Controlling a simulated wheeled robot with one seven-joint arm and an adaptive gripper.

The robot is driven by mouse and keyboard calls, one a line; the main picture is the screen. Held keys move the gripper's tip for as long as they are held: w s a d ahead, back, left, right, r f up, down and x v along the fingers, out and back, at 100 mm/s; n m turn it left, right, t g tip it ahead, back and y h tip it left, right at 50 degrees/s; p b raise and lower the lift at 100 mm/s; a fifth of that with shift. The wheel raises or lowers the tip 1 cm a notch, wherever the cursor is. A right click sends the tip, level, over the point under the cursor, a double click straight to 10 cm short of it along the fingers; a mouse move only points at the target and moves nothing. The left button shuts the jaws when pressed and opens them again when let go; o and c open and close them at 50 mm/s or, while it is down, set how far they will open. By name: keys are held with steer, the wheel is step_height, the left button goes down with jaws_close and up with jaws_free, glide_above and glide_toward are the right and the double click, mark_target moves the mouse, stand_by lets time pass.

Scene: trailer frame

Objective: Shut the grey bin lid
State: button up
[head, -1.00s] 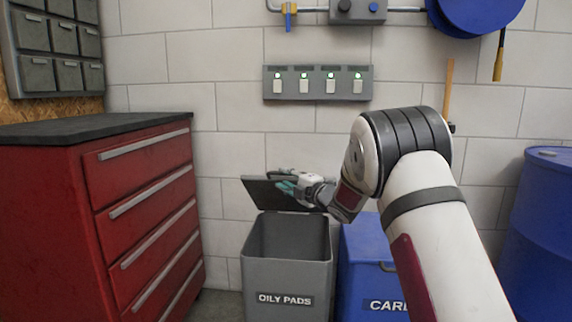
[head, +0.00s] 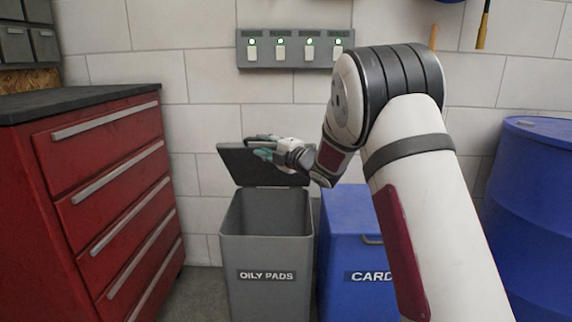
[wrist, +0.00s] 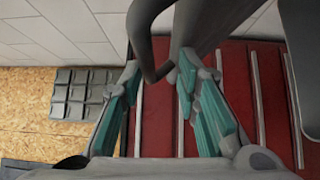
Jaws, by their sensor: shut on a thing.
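The grey bin (head: 266,255), labelled OILY PADS, stands on the floor against the wall with its top open. Its dark grey lid (head: 237,165) is raised and tilted up at the back of the bin. My gripper (head: 262,147) is at the lid's upper part, reaching in from the right. In the wrist view, the teal fingers of my gripper (wrist: 160,75) are on either side of a dark grey curved handle (wrist: 147,58) on the lid. They are closed on it. The exact finger contact is partly hidden.
A blue bin (head: 345,215) stands close at the right of the grey bin, partly behind my arm. A red drawer cabinet (head: 100,200) is at the left, with a floor gap between. A blue drum (head: 535,200) is at the far right. A switch panel (head: 295,48) is on the wall above.

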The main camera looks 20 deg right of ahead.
steer(key=s+d+f+b, duration=0.1)
steer(key=s+d+f, duration=0.1)
steer(key=s, duration=0.4)
steer(key=s+d+f+b, duration=0.2)
steer(key=s+d+f, duration=0.1)
steer(key=s+d, duration=0.2)
steer(key=shift+s+d+f, duration=0.2)
steer(key=shift+s+f, duration=0.1)
steer(key=shift+s, duration=0.2)
stand_by(0.9)
steer(key=shift+r, duration=0.1)
stand_by(0.5)
